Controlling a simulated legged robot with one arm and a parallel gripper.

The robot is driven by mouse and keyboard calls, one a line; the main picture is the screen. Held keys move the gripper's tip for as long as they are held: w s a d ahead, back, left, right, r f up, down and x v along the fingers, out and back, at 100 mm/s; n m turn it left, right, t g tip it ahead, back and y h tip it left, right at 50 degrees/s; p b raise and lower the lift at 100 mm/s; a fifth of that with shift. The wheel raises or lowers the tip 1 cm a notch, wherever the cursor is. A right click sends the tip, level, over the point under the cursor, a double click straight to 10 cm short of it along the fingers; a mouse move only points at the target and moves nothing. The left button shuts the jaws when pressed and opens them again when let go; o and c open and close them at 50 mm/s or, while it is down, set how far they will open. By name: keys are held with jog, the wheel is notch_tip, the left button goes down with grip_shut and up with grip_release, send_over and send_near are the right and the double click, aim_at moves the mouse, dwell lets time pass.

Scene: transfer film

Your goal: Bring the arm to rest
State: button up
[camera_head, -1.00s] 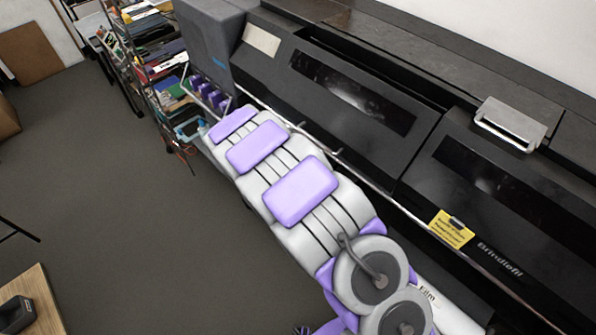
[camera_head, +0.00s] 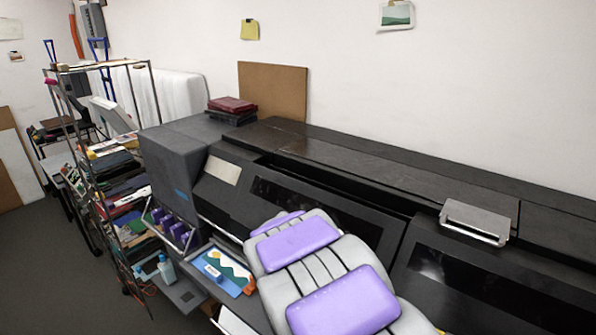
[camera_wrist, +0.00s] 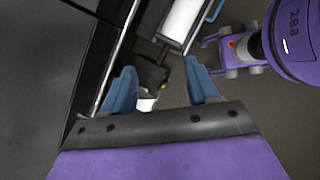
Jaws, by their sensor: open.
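My gripper (camera_wrist: 162,84) shows in the wrist view with its two blue fingers spread apart. Nothing is held between them. Beyond the fingers are a dark floor and the edge of a dark machine. A purple part of my own body fills the top right of the wrist view. In the head view my own white and purple parts rise from the bottom edge, in front of the long black printer (camera_head: 330,160). My gripper is not visible in the head view.
A framed picture (camera_head: 222,270) lies on a small shelf at the printer's left front. A wire rack (camera_head: 125,190) with books and papers stands at the left. Grey floor is open at the lower left.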

jog(key=s+d+m+g+y+b, duration=0.1)
jog(key=s+d+m+y+b, duration=0.15)
jog(key=s+m, duration=0.4)
jog(key=s+d+m+g+y+b, duration=0.1)
jog(key=s+d+m+b, duration=0.3)
jog(key=s, duration=0.5)
jog(key=s+a+f+m+y+b, duration=0.1)
jog(key=s+f+m+b, duration=0.1)
jog(key=s, duration=0.5)
jog(key=s+a+f+m+y+b, duration=0.1)
jog(key=s+f+m+b, duration=0.1)
jog(key=s+m, duration=0.2)
jog(key=shift+s+f+m+y, duration=0.2)
jog(key=shift+s+m+y, duration=0.15)
jog(key=shift+s, duration=1.05)
